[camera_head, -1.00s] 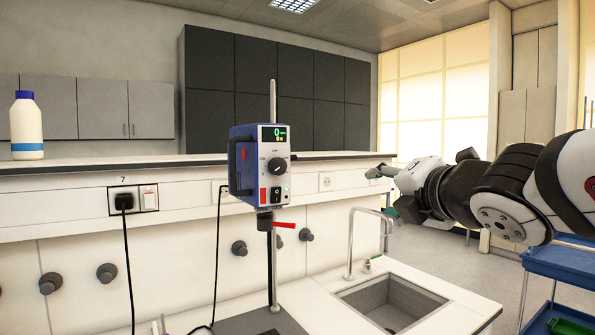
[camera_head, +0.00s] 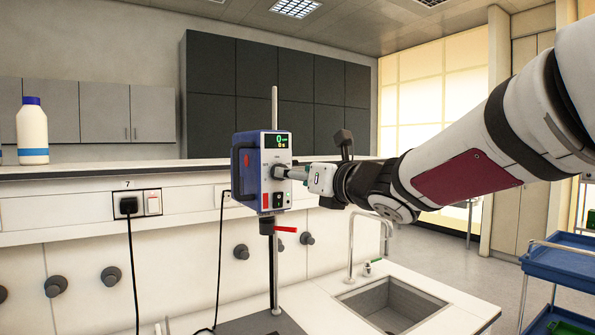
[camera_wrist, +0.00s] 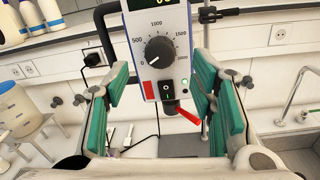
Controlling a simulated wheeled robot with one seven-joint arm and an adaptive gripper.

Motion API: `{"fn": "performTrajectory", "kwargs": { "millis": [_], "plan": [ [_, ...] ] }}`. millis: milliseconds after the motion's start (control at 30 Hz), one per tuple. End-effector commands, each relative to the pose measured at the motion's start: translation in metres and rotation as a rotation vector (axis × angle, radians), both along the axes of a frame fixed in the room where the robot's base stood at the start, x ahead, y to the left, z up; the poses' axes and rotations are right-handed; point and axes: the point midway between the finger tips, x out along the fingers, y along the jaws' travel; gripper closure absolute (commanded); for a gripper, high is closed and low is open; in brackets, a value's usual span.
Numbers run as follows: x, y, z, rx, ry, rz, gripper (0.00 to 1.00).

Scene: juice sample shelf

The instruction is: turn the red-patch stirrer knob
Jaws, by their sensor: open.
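The stirrer (camera_head: 264,172) is a blue and grey box on a vertical rod, with a lit display at its top. Its front carries a red patch (camera_wrist: 151,90) at lower left and a black round knob (camera_wrist: 159,50) with a white pointer and a number scale around it. In the wrist view the pointer aims to the lower left, near 0. My gripper (camera_head: 290,172) is in front of the stirrer's face at knob height and covers part of the knob in the head view. In the wrist view its green-padded fingers (camera_wrist: 163,100) are apart, one either side of the stirrer front, with nothing between the pads visibly held.
A red lever (camera_head: 286,229) sticks out below the stirrer. A sink (camera_head: 390,305) with a tap lies at lower right. A white bottle (camera_head: 32,130) with a blue cap stands on the shelf at left. A black plug (camera_head: 128,206) and cables hang from the wall panel.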

Motion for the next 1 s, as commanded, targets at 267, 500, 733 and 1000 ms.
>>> {"fn": "performTrajectory", "kwargs": {
  "millis": [267,500,733,1000],
  "plan": [
    [0.031,0.023,0.001,-0.001,0.001,-0.001,0.49],
    [0.04,0.029,0.0,0.001,0.001,-0.001,0.49],
    [0.04,0.029,0.0,0.001,0.001,-0.001,0.49],
    [0.04,0.029,0.0,0.001,0.001,-0.001,0.98]
  ]
}}
